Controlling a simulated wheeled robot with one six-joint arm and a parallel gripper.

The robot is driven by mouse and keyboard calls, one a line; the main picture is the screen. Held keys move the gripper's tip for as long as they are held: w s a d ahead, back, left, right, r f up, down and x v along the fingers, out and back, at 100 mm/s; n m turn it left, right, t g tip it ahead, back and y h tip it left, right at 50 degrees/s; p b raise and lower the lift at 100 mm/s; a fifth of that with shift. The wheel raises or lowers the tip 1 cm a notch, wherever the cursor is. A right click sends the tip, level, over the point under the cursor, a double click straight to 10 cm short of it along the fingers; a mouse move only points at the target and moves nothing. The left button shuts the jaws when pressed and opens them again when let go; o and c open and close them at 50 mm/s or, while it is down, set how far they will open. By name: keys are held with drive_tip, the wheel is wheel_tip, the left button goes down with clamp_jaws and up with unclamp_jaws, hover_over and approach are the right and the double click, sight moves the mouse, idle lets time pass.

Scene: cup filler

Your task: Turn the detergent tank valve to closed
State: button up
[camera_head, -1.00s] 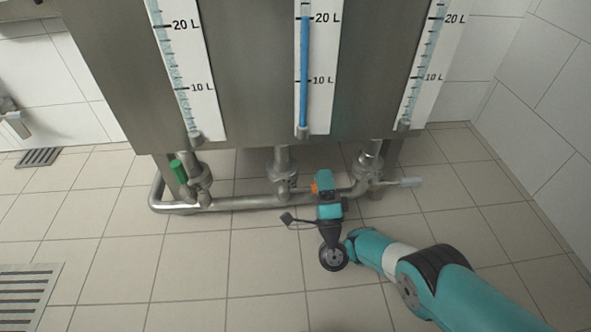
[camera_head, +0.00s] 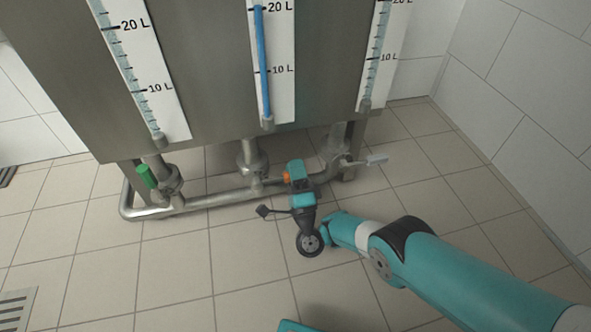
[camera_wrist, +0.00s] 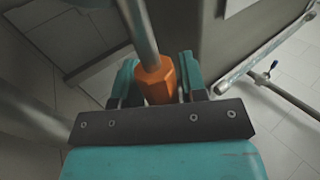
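The tank with the blue-filled level tube (camera_head: 262,70) has an outlet pipe (camera_head: 250,155) below it. An orange valve handle (camera_head: 286,177) sits at the low pipework beside that outlet. My gripper (camera_head: 292,178) is at this handle, which it partly hides in the head view. In the wrist view the orange handle (camera_wrist: 158,84) lies between the two teal fingers of my gripper (camera_wrist: 158,82). The fingers stand close against both its sides and appear shut on it.
A green valve handle (camera_head: 146,176) is at the left outlet, and a pale grey one (camera_head: 375,160) at the right. A horizontal pipe (camera_head: 215,201) runs low behind my gripper. A tiled wall (camera_head: 530,110) stands at right.

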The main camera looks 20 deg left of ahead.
drive_tip(key=shift+s, duration=0.1)
drive_tip(key=shift+s+d+f+p, duration=0.1)
drive_tip(key=shift+s+d+p, duration=0.15)
drive_tip(key=shift+p, duration=0.25)
drive_tip(key=p+v, duration=0.4)
drive_tip(key=v, duration=0.7)
drive_tip(key=shift+f, duration=0.3)
drive_tip(key=shift+a, duration=0.1)
